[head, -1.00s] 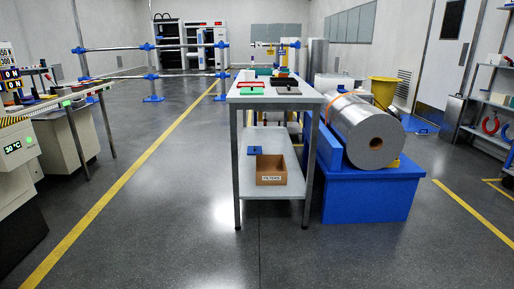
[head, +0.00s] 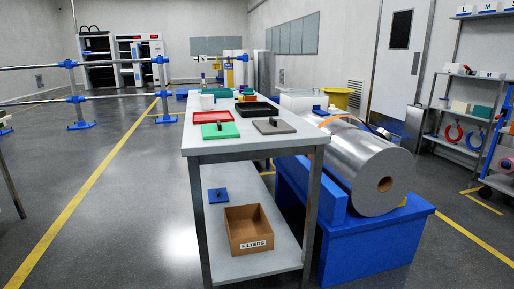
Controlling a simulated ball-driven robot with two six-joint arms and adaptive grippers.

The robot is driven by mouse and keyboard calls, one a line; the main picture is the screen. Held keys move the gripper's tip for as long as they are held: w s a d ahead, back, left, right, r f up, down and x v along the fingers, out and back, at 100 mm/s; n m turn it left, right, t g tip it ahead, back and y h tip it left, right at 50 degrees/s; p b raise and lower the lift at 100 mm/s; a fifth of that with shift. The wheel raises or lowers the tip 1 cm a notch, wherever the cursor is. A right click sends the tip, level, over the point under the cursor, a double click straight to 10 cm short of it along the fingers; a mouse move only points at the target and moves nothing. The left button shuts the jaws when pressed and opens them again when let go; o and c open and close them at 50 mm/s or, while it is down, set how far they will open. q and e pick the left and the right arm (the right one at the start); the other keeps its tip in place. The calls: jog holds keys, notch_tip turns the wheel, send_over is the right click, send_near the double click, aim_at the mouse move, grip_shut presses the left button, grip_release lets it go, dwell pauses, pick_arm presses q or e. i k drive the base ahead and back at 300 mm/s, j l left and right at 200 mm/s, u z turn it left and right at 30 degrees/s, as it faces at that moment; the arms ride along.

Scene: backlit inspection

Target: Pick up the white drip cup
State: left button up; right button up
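A small white cup (head: 207,102) stands upright on the white-topped table (head: 191,139), towards its far left side. It looks like the drip cup, but it is small in the head view. It sits just behind a red tray (head: 212,117). Neither of my grippers shows in the head view, so nothing is seen near the cup.
A green plate (head: 220,130), a grey plate with a dark handle (head: 273,126) and a black tray (head: 257,110) lie nearer on the tabletop. A cardboard box (head: 248,230) is on the lower shelf. A large metal roll (head: 362,165) on a blue stand blocks the right.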

aim_at(207, 101)
jog(key=i+j, duration=0.1)
jog(key=j, duration=0.35)
jog(key=i+j, duration=0.1)
jog(key=j, duration=0.4)
jog(key=i+j+u, duration=0.1)
jog(key=j, duration=0.35)
jog(key=i+j+z, duration=0.1)
jog(key=i+j, duration=0.75)
jog(key=i, duration=0.1)
